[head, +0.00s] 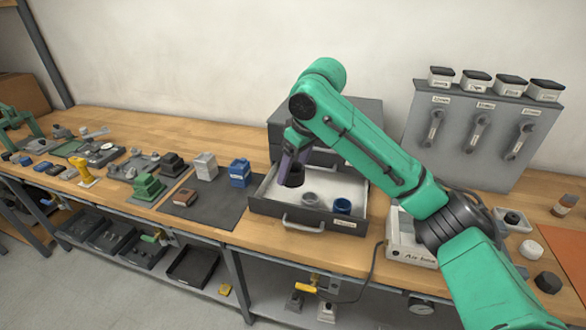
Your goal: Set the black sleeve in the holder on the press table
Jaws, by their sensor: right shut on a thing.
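My right gripper (292,170) hangs over the open drawer, its jaws pointing down. It is shut on a dark, hollow piece that looks like the black sleeve (293,178), held above the drawer's white floor. The jaws partly hide this piece. In the drawer (285,214), a blue ring-shaped part (342,206) and a grey one (310,199) stand to the right of the gripper. I cannot pick out the holder or the press table with certainty. My left gripper is not in view.
A dark mat (204,212) lies left of the drawer, with a blue block (239,173) at its back edge. Green blocks (148,187) and small parts crowd the bench further left. An air box (408,246) stands right of the drawer. A grey panel (465,135) stands behind.

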